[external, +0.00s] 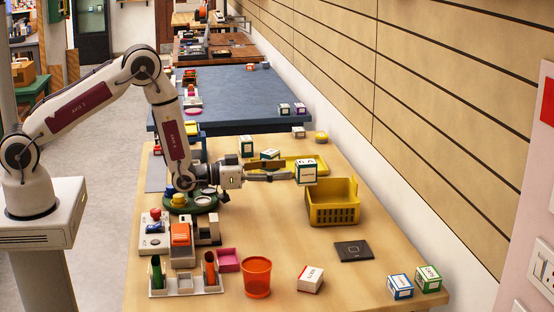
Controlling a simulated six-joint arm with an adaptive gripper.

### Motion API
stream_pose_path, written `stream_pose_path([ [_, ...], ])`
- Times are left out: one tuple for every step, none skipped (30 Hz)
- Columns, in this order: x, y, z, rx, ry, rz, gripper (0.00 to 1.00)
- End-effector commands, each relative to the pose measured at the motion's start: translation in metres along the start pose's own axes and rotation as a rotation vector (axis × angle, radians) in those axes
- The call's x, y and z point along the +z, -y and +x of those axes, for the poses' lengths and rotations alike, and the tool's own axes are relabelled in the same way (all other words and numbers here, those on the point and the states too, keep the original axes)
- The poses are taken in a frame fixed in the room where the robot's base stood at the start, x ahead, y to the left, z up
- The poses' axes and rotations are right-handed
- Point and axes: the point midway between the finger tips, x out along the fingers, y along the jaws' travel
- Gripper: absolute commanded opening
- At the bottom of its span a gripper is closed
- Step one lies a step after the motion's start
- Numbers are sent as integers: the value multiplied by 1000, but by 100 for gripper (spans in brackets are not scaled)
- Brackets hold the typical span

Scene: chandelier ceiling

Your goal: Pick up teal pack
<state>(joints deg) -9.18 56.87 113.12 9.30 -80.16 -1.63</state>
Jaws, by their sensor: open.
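A small white pack with a teal-green band (306,173) is just right of my gripper's fingertips, behind the yellow basket. It looks upright; I cannot tell whether it touches the fingers or what it rests on. My gripper (283,171) is open and points right over the table, with its fingers level. Two more white packs with green-teal markings, one upright (246,147) and one lying lower (270,154), are behind the gripper. I cannot tell for certain which pack is the teal one.
A yellow basket (333,214) stands right of the gripper, with a flat yellow tray (291,164) behind. A blue-marked box (400,287) and a green-marked box (428,279) are at front right. An orange cup (257,279) stands in front. Bare table lies left of the basket.

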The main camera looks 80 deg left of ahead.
Motion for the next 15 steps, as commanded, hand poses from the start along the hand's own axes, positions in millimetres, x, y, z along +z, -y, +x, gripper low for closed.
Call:
stream_pose_path([
  [0, 0, 0, 0, 0, 0, 50],
  [0, 0, 0, 0, 0, 0, 50],
  [0, 0, 0, 0, 0, 0, 50],
  [0, 0, 0, 0, 0, 0, 50],
  [0, 0, 0, 0, 0, 0, 50],
  [0, 0, 0, 0, 0, 0, 50],
  [0, 0, 0, 0, 0, 0, 50],
  [0, 0, 1, 0, 0, 0, 50],
  [0, 0, 2, 0, 0, 0, 50],
  [0, 0, 3, 0, 0, 0, 50],
  [0, 0, 4, 0, -1, 0, 50],
  [0, 0, 6, 0, -1, 0, 50],
  [0, 0, 8, 0, -1, 0, 50],
  [0, 0, 10, 0, 0, 0, 50],
  [0, -1, 12, 0, 0, 0, 50],
])
